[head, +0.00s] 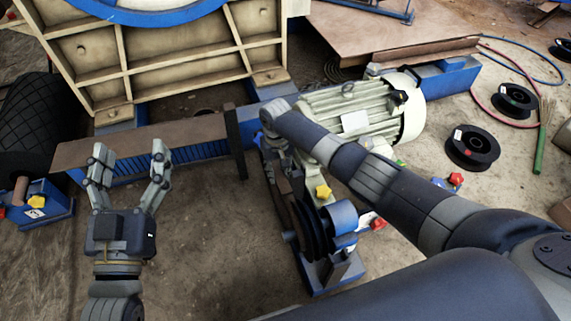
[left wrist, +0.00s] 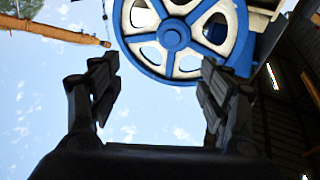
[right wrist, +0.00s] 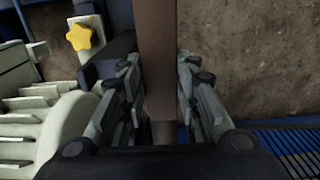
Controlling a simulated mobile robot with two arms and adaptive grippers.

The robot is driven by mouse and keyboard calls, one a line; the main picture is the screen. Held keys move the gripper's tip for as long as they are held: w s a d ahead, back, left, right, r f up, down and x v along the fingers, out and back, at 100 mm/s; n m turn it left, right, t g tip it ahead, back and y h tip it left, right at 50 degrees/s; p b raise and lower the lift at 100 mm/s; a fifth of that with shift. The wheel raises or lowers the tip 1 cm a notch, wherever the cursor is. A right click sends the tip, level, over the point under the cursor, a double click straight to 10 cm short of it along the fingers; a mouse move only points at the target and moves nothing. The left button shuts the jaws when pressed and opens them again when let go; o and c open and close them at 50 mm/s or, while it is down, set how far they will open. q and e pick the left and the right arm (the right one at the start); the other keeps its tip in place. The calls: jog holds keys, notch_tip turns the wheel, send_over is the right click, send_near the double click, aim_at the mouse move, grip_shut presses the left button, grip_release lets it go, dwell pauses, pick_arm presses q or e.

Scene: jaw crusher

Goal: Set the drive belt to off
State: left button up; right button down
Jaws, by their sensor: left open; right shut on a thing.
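In the right wrist view my right gripper (right wrist: 158,80) has its fingers on both sides of a brown bar (right wrist: 156,35), shut on it. In the head view this gripper is small and partly hidden behind my right forearm, left of the motor (head: 340,112). A dark grooved pulley (head: 307,222) with a blue part (head: 340,218) sits below it. A yellow star knob (head: 323,192) is beside the pulley; a yellow knob also shows in the right wrist view (right wrist: 79,37). My left gripper (head: 130,158) is open and empty, fingers pointing up. I cannot tell the belt's setting.
A long beam with a brown top (head: 140,143) runs behind my left gripper. A cream ribbed frame (head: 180,55) stands behind it. Black spools (head: 472,147) and hoses lie at right. A blue spoked wheel (left wrist: 173,36) shows in the left wrist view. Floor between the grippers is clear.

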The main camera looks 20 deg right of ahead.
pick_arm(q)
jog(key=r+t, duration=0.1)
jog(key=s+r+h, duration=0.1)
jog(key=r, duration=0.1)
jog(key=shift+d+r+t, duration=0.15)
jog(key=shift+r+t, duration=0.05)
jog(key=shift+t, duration=0.2)
pick_arm(e)
jog(key=shift+s+a+f, duration=0.1)
jog(key=shift+a+f, duration=0.85)
jog(key=shift+a, duration=0.25)
jog(key=c, duration=1.2)
grip_release()
jog(key=shift+a, duration=0.1)
pick_arm(q)
jog(key=shift+f, duration=0.1)
pick_arm(e)
notch_tip(320, 180, up, 12)
